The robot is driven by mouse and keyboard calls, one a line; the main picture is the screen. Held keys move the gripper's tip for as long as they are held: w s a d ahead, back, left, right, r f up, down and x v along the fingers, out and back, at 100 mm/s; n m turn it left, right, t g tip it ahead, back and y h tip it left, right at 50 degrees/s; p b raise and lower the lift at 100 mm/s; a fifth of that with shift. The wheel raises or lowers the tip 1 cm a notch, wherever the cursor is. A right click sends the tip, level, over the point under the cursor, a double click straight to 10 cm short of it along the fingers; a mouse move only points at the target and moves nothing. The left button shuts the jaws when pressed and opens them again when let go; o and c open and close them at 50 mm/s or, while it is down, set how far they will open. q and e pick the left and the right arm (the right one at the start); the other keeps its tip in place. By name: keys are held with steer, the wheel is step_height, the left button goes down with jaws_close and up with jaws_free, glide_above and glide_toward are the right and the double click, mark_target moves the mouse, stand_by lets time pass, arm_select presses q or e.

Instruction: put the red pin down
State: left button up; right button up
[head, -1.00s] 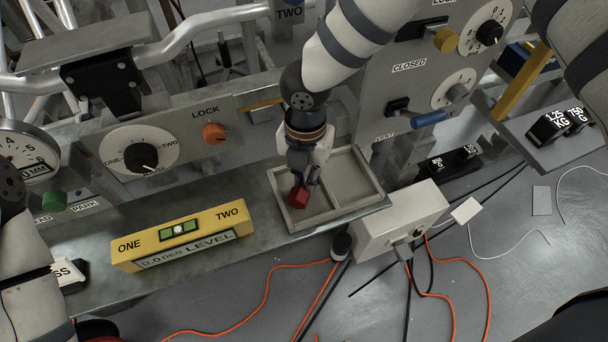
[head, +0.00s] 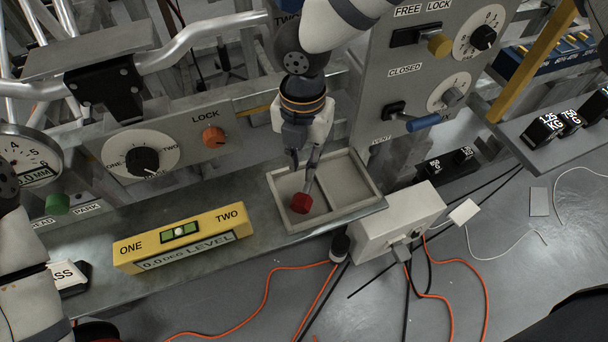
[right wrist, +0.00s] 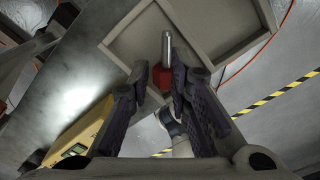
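The red pin (head: 301,203) is in the left compartment of the shallow grey tray (head: 362,207) on the bench. Its red head shows in the head view. In the right wrist view the pin (right wrist: 162,77) shows its red head and a bare metal shaft pointing away from me. My right gripper (head: 302,180) is above the tray, just over the pin. In the right wrist view its fingers (right wrist: 160,88) stand apart with a gap, the red head showing beyond it. Whether a finger still touches the pin is hard to tell. My left arm shows at the left edge, its gripper out of view.
A yellow level block (head: 180,237) lies on the bench left of the tray. A white box (head: 400,222) with cables is right of the tray. The tray's right compartment is empty.

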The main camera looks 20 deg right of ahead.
step_height(320, 180, up, 6)
steer(key=m+g+y, duration=0.1)
steer(key=m+g, duration=0.1)
steer(key=m, duration=0.2)
glide_above(308, 197)
steer(key=s+a, duration=0.1)
steer(key=s, duration=0.2)
steer(key=x, duration=0.2)
steer(key=w+x, duration=0.1)
steer(key=x, duration=0.3)
steer(key=shift+w+d+f, duration=0.15)
steer(key=shift+d+f, duration=0.1)
steer(key=shift+f, duration=0.35)
steer(key=s+f+m+g+y, duration=0.1)
steer(key=s+f+m, duration=0.45)
steer(key=s, duration=0.25)
steer(key=s+f+m+g+y, duration=0.1)
steer(key=s+f+m, duration=0.4)
steer(key=s+m, duration=0.25)
steer(key=s+d+f+m+h, duration=0.2)
steer(key=s+d+m+h, duration=0.1)
steer(key=s+d+m, duration=0.8)
steer(key=s, duration=0.3)
steer(key=shift+d+m+t, duration=0.4)
